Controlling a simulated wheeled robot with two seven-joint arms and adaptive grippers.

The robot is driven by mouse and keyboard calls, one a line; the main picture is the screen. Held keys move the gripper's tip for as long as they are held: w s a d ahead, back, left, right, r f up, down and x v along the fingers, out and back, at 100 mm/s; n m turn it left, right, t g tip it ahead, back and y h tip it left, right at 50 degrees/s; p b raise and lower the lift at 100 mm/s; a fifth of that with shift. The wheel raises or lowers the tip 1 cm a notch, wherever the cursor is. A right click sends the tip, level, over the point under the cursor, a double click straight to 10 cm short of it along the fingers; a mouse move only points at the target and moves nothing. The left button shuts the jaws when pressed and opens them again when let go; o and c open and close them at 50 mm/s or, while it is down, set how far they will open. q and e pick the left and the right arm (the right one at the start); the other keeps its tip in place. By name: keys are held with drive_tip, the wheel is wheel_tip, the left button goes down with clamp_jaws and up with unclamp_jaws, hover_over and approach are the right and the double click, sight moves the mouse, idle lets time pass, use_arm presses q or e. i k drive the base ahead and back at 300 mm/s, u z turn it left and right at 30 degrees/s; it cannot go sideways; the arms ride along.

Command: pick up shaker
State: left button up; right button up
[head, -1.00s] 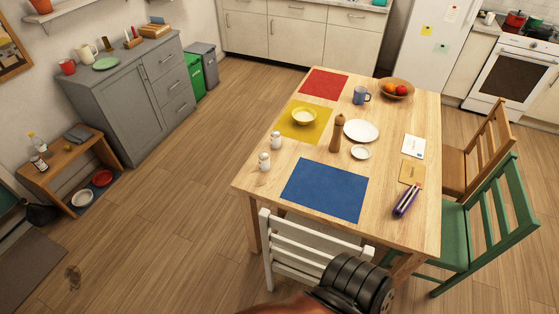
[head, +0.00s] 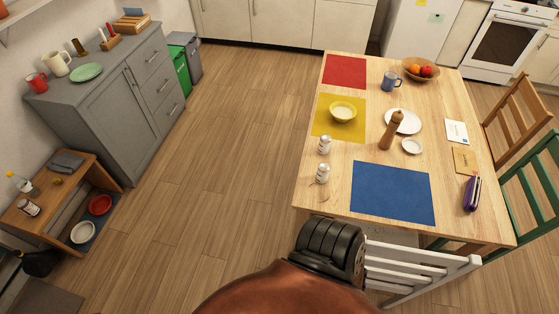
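Two small white shakers with grey tops stand upright near the left edge of the wooden table (head: 460,225). One shaker (head: 324,145) is just below the yellow mat, and the other shaker (head: 322,174) is closer to me, left of the blue mat. A tall brown wooden mill (head: 392,131) stands upright further right, beside a white plate. Neither of my grippers shows in the head view. A black ribbed part and a reddish-brown part, which look like my own arm, fill the bottom middle, near the table's near left corner.
A white chair (head: 420,268) stands at the table's near side, with a green chair (head: 530,195) and a brown chair (head: 522,115) on the right. A yellow bowl (head: 343,111) and blue mug (head: 391,81) are beyond the shakers. Floor left of the table is clear.

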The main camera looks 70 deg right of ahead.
sight(323, 169)
drive_tip(key=i, duration=1.2)
drive_tip(key=z, duration=1.25)
drive_tip(key=i, duration=2.3)
drive_tip(key=z, duration=3.9)
